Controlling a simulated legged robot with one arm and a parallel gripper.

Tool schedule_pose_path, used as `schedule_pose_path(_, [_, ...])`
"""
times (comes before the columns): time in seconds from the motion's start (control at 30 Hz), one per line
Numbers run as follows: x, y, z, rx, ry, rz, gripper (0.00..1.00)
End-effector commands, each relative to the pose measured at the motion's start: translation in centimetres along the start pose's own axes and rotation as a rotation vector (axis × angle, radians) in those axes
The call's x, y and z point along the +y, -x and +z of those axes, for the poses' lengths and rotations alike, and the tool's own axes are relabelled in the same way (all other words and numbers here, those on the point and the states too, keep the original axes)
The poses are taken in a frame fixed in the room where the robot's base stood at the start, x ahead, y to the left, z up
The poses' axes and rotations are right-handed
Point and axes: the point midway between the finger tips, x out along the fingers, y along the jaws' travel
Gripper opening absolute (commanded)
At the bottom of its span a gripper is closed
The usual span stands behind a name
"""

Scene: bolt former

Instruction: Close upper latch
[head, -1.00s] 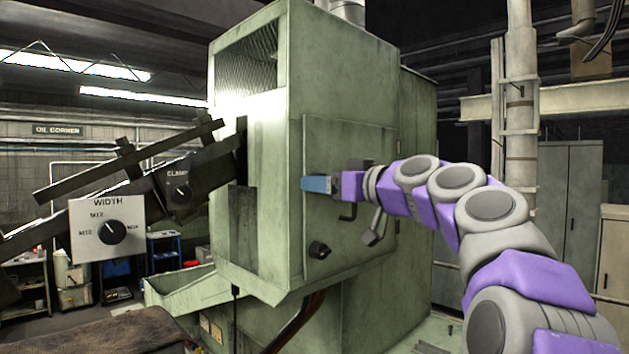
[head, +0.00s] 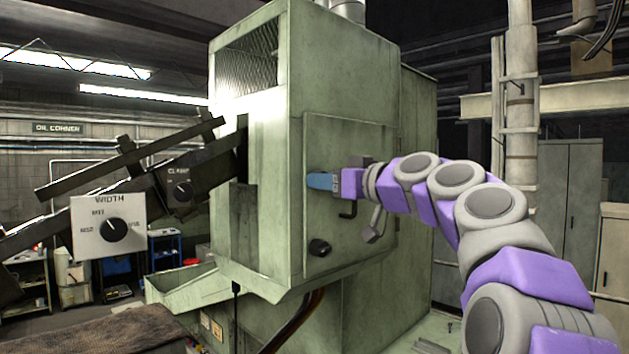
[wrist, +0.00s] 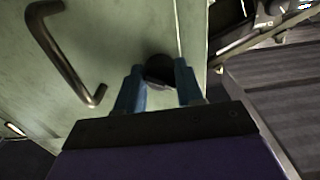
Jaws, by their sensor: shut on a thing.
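The upper latch is a dark round knob (wrist: 160,70) on the pale green door, between my blue fingers in the wrist view. My gripper (wrist: 158,72) is shut on this knob, one finger on each side. In the head view my gripper (head: 322,182) is against the upper part of the machine's door (head: 350,145) and hides the upper latch. The lower latch, a black knob (head: 320,247), sits near the door's lower left corner. The upper latch's exact turn angle cannot be told.
A bent metal door handle (wrist: 65,55) is left of my fingers in the wrist view; it is partly visible under my gripper in the head view (head: 348,210). A control box marked WIDTH (head: 108,227) and a dark sloping rail (head: 130,160) stand left of the green machine.

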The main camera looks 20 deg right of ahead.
Motion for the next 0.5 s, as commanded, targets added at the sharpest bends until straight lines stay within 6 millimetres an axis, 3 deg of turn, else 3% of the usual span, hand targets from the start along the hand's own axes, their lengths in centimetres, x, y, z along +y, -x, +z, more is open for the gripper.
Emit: schedule_pose_path(0.5, [0.16,-0.02,0.17,0.006,0.190,0.004,0.00])
